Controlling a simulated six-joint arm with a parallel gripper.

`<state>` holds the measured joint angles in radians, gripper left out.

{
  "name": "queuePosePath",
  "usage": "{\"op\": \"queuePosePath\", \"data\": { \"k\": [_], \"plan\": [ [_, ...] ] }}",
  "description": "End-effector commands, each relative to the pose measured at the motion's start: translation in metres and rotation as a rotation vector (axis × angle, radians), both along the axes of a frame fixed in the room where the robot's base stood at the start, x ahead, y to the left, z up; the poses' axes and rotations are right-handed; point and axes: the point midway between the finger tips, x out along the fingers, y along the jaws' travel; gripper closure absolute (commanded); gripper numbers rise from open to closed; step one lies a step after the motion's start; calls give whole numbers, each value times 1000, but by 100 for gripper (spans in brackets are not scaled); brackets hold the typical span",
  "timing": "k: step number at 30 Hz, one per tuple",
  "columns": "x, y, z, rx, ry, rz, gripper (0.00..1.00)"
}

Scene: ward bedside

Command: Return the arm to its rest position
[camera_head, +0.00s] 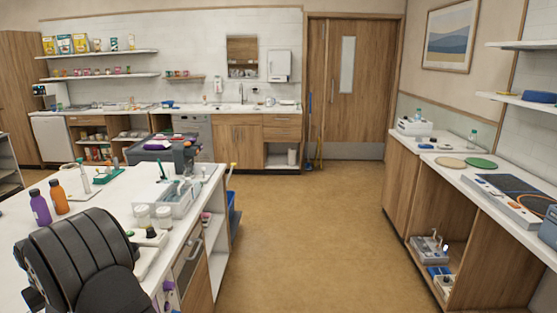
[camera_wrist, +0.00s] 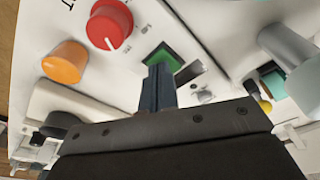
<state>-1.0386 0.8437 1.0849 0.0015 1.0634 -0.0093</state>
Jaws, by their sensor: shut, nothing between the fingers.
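My gripper (camera_wrist: 158,72) shows in the wrist view with its dark fingers together and nothing between them. The fingertips are in front of a green rocker or button (camera_wrist: 164,60) on a white panel (camera_wrist: 205,35); I cannot tell whether they touch it. A red knob (camera_wrist: 109,25) and an orange knob (camera_wrist: 65,62) are on the left of the fingers. In the head view my black arm fills the lower left over the white counter, and my gripper is hidden there.
A grey cylinder (camera_wrist: 288,52) is right of the fingers. The floor (camera_head: 300,230) right of the counter is clear.

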Motion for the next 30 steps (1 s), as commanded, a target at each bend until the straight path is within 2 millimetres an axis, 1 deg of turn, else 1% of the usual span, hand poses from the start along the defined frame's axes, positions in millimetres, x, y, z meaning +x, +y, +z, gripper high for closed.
{"op": "queuePosePath", "data": {
  "k": [5,11,12,15,22,23,24,30],
  "plan": [
    [0,1,25,4,-2,0,100],
    [0,0,64,3,-2,0,100],
    [0,0,60,-2,1,0,100],
    [0,-1,36,-4,2,0,100],
    [-1,-1,-11,-3,2,0,100],
    [0,1,4,3,-2,0,100],
    [0,1,14,4,-2,0,100],
    [0,1,54,6,-2,0,100]
  ]
}}
